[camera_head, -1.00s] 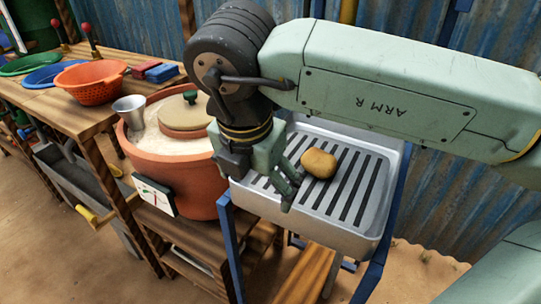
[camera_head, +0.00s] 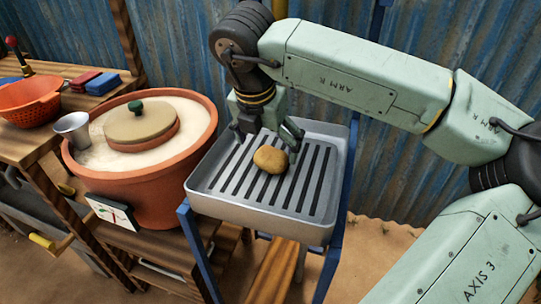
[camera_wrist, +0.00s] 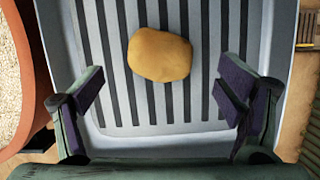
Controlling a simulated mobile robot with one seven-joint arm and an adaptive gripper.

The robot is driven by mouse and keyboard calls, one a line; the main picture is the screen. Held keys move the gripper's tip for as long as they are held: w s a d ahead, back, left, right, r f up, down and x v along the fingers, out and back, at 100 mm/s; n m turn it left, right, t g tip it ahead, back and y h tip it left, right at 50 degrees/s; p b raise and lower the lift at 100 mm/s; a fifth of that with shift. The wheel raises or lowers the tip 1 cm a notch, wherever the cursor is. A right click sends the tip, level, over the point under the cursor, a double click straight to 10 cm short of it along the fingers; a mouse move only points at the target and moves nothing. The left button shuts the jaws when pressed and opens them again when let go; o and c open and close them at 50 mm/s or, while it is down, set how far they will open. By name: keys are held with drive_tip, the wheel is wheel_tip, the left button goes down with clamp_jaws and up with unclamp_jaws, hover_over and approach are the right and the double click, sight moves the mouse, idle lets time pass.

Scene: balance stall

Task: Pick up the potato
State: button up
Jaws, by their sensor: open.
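The potato (camera_head: 270,159) is a rounded tan lump lying on the slatted grey metal tray (camera_head: 262,217). It also shows in the wrist view (camera_wrist: 159,55), above the middle and ahead of the fingers. My gripper (camera_head: 268,132) is over the far part of the tray, behind the potato in the head view. In the wrist view my gripper (camera_wrist: 167,105) has its two purple-padded fingers wide apart, with nothing between them. The fingers do not touch the potato.
A terracotta pot (camera_head: 165,192) with a lid (camera_head: 142,122) and a metal cup (camera_head: 74,129) stands close left of the tray. An orange colander (camera_head: 30,102) and red and blue blocks (camera_head: 100,83) sit farther left. A corrugated wall (camera_head: 190,50) is behind.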

sight(269, 154)
drive_tip(key=x, duration=0.5)
drive_tip(key=shift+s, duration=0.1)
drive_tip(key=c, duration=1.4)
drive_tip(key=shift+r, duration=0.1)
